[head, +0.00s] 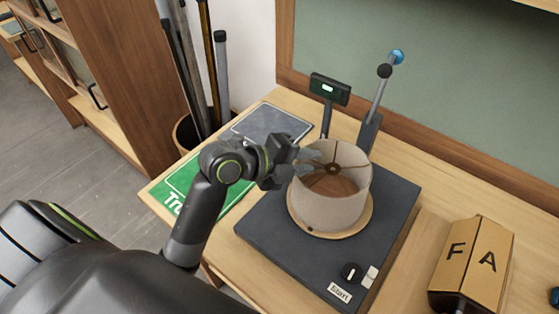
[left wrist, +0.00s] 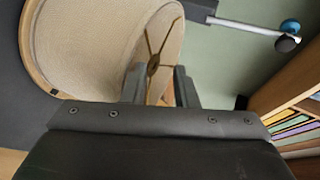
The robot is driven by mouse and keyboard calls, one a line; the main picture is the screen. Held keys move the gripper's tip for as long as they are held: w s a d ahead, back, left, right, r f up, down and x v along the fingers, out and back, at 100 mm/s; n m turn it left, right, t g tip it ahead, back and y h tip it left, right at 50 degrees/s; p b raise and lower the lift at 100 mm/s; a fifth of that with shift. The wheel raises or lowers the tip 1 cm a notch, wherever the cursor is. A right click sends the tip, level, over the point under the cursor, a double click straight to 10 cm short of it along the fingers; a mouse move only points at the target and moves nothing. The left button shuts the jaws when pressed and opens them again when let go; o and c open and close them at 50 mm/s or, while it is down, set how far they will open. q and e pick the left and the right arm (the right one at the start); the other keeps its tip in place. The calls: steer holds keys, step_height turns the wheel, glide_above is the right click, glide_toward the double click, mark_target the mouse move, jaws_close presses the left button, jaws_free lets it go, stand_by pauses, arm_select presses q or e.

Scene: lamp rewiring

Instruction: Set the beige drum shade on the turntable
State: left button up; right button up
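The beige drum shade (head: 328,205) stands upright, open top up, on the round wooden disc of the turntable (head: 346,231), which sits on a dark base. The shade's spider fitting shows inside its top opening. My left gripper (head: 309,163) is at the shade's upper left rim, with its fingers apart. In the left wrist view the gripper (left wrist: 159,88) has a clear gap between its fingers, with the shade (left wrist: 85,40) just beyond and the rim near them. Whether a finger touches the shade cannot be told. My right gripper is not in view.
A post with a small display (head: 330,89) and an angled arm with a blue end (head: 396,57) stand behind the turntable. A cardboard box (head: 472,262) marked F and A is at right. A green mat (head: 187,187) and grey panel (head: 268,123) lie at left.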

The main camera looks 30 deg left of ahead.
arm_select(q)
steer(key=v, duration=0.7)
steer(key=shift+s+r+b, duration=0.25)
steer(key=shift+s+b, duration=0.05)
steer(key=shift+b, duration=0.1)
steer(key=shift+a, duration=0.2)
